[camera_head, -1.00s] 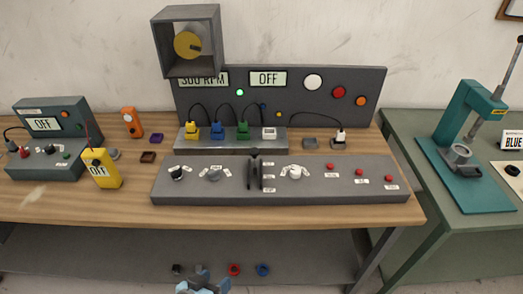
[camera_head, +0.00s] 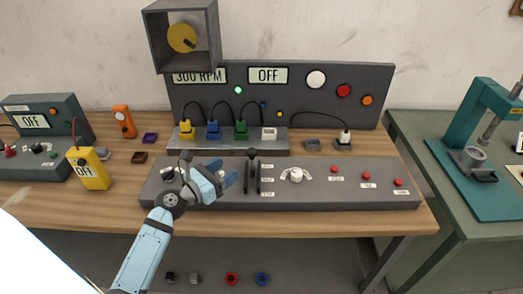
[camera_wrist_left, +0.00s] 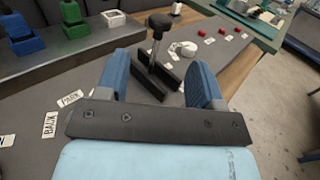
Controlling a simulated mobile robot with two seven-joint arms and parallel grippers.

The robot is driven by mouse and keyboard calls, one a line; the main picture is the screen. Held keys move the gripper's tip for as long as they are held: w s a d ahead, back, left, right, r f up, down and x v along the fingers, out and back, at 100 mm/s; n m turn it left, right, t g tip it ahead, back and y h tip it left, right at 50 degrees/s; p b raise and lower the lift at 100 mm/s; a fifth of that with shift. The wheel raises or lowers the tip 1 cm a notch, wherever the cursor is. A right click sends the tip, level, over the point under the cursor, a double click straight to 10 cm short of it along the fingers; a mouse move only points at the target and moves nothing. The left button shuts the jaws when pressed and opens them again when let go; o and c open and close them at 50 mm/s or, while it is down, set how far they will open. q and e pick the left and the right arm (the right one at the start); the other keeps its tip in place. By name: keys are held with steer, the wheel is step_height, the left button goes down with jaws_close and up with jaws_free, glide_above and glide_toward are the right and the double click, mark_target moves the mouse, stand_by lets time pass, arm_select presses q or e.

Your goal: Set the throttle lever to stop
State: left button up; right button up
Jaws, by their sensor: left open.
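The throttle lever (camera_head: 252,154) is a black stick with a round knob, rising from a slot between two dark rails on the grey control panel (camera_head: 330,199). Its knob shows near the far end of the slot. Small white labels run along the slot's right side, too small to read. My left gripper (camera_head: 232,186) is open and empty, just left of the lever over the panel. In the left wrist view the lever (camera_wrist_left: 158,28) stands ahead, in line with the gap between my two blue fingers (camera_wrist_left: 160,75), and not gripped. My right gripper is not in view.
A white rotary knob (camera_head: 295,175) and several red buttons (camera_head: 366,176) sit right of the lever. Behind stand yellow, blue and green plugs (camera_head: 212,131) with cables. A boxed yellow dial (camera_head: 183,38) overhangs at the back. A yellow meter (camera_head: 88,169) stands left.

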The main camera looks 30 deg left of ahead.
mark_target(252, 165)
arm_select(q)
steer(key=p+x, duration=0.1)
steer(key=x, duration=1.1)
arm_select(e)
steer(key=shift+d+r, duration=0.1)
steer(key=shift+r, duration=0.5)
arm_select(q)
steer(key=shift+w+d+f, duration=0.1)
steer(key=shift+w, duration=0.05)
